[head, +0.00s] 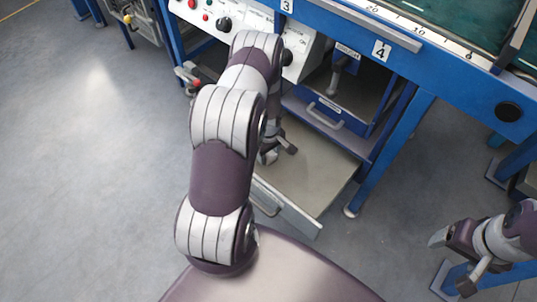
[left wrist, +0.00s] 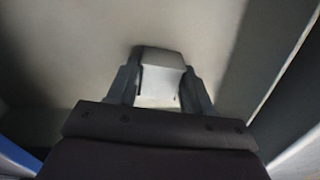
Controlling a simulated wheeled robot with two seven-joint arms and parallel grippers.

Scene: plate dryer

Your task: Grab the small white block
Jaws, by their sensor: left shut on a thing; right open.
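The small white block (left wrist: 160,72) sits between the fingers of my left gripper (left wrist: 162,92) in the left wrist view. The gripper is shut on it, with one finger on each side. In the head view my left gripper (head: 280,152) is low inside the open lower drawer (head: 315,180); I cannot make out the block there. Whether the block still touches the drawer floor I cannot tell. My right gripper (head: 453,262) is open and empty at the lower right of the head view, away from the drawer.
The drawer's pale front panel with its handle (head: 265,203) faces me. A control panel (head: 225,15) with knobs stands at the top. Grey floor is clear at left.

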